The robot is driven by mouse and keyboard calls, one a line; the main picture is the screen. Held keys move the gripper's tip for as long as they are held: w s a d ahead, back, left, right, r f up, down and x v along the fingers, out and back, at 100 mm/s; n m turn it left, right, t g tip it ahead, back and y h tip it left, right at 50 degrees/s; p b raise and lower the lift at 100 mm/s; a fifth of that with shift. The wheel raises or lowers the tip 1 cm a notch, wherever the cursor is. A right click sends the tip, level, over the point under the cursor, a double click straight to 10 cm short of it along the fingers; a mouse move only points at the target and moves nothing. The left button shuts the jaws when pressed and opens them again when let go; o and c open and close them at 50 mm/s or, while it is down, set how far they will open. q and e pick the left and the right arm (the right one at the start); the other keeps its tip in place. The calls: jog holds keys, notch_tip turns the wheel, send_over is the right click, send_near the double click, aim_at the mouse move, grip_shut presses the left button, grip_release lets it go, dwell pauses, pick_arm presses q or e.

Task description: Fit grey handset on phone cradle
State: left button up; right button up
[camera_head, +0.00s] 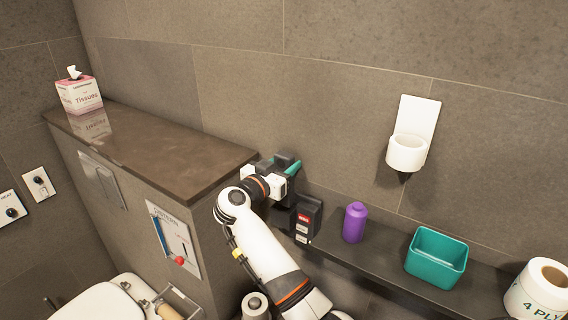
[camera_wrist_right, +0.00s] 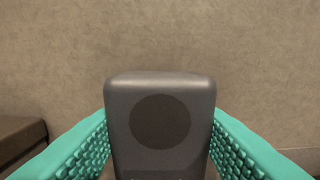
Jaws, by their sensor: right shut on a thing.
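My right gripper (camera_head: 287,168), with teal finger pads, is shut on the grey handset (camera_head: 285,159). It holds the handset up near the tiled wall, just past the end of the brown ledge. In the right wrist view the handset (camera_wrist_right: 160,125) stands upright between the teal fingers, with a dark round patch on its face. Below the gripper, a dark box-like unit (camera_head: 307,217) with a red label stands at the left end of the shelf; it looks like the phone cradle, partly hidden by my arm. The handset is apart from it. My left gripper is out of view.
The dark shelf (camera_head: 385,262) holds a purple bottle (camera_head: 355,222), a teal bin (camera_head: 437,257) and a paper roll (camera_head: 540,290). A white wall cup holder (camera_head: 408,150) hangs above. The brown ledge (camera_head: 150,150) carries a tissue box (camera_head: 80,95).

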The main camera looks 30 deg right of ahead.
jog(key=shift+f+b, duration=0.6)
jog(key=shift+f, duration=2.6)
jog(key=o, duration=1.2)
